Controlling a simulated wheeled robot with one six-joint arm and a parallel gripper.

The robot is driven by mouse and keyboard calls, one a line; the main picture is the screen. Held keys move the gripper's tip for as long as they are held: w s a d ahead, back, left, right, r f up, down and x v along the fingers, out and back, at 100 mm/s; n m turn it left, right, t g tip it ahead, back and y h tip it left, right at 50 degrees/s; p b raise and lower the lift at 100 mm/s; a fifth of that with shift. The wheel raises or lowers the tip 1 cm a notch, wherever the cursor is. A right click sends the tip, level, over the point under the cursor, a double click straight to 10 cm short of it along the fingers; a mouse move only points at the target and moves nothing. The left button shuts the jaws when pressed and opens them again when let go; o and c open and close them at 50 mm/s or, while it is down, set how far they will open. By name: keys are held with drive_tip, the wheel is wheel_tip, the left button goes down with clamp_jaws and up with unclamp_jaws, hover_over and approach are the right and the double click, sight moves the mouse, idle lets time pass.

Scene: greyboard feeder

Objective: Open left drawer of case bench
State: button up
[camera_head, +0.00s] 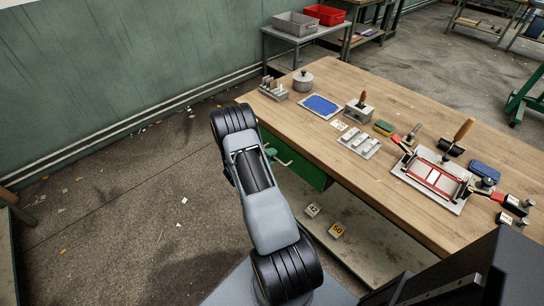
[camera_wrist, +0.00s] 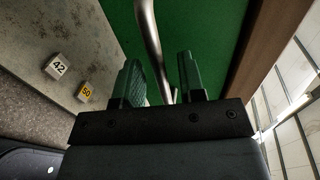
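The case bench (camera_head: 330,110) has a wooden top and stands at the centre right in the head view. Its green drawer front (camera_head: 305,170) sits under the near left edge and looks closed. A pale metal handle (camera_head: 281,160) is on that front, partly hidden by my arm. In the wrist view the green front (camera_wrist: 210,25) fills the top, and the bar handle (camera_wrist: 151,40) runs down between my fingers. My gripper (camera_wrist: 159,70) is open, with green-padded fingers on either side of the bar. Contact with it cannot be told.
Number blocks 42 (camera_head: 312,210) and 50 (camera_head: 336,230) sit on the lower shelf (camera_head: 360,235). A clamping fixture (camera_head: 435,180), a lidded pot (camera_head: 303,80) and a blue pad (camera_head: 321,106) are on the bench top. The floor (camera_head: 130,200) left of the bench is mostly free.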

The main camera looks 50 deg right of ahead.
drive_tip(key=shift+d+f, duration=0.1)
drive_tip(key=shift+d, duration=0.35)
drive_tip(key=shift+c, duration=0.4)
clamp_jaws()
